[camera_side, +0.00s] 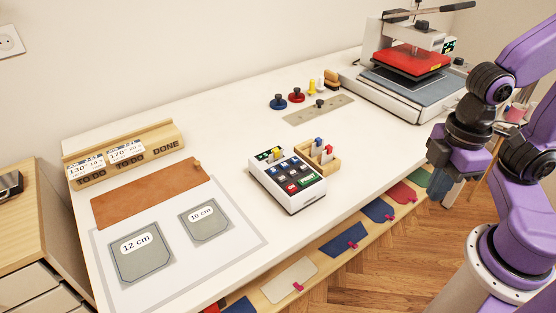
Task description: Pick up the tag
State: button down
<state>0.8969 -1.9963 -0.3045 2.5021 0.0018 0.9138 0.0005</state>
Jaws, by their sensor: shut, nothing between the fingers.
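My gripper (446,168) hangs at the right, past the front edge of the white table, with its fingers together and nothing in them. It is apart from everything on the table. Which thing is the tag is not certain. Small coloured pieces (318,143) stand in a little wooden box (330,163) at the middle of the table.
A black-and-white keypad device (287,182) stands beside the wooden box. A heat press (412,62) is at the back right. Grey templates (140,258) and a brown sheet (148,192) lie at left. Coloured pocket pieces (341,241) hang along the front.

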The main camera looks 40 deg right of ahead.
jog(key=c, duration=1.8)
grip_release()
jog(key=o, duration=0.8)
jog(key=w+a+r+n, duration=0.1)
jog(key=w+a+r, duration=0.3)
jog(key=w, duration=0.5)
jog(key=w+a+r+n, duration=0.2)
jog(key=w+a, duration=0.3)
jog(key=w, duration=0.3)
jog(key=n, duration=0.2)
send_over(276, 149)
jog(key=f, duration=0.9)
jog(key=shift+s+a+f, duration=0.25)
jog(key=shift+s+f, duration=0.05)
jog(key=shift+f, duration=0.05)
jog(key=shift+w+d+f, duration=0.1)
jog(key=shift+f, duration=1.25)
jog(key=shift+w+d+f, duration=0.1)
jog(key=shift+f, duration=1.25)
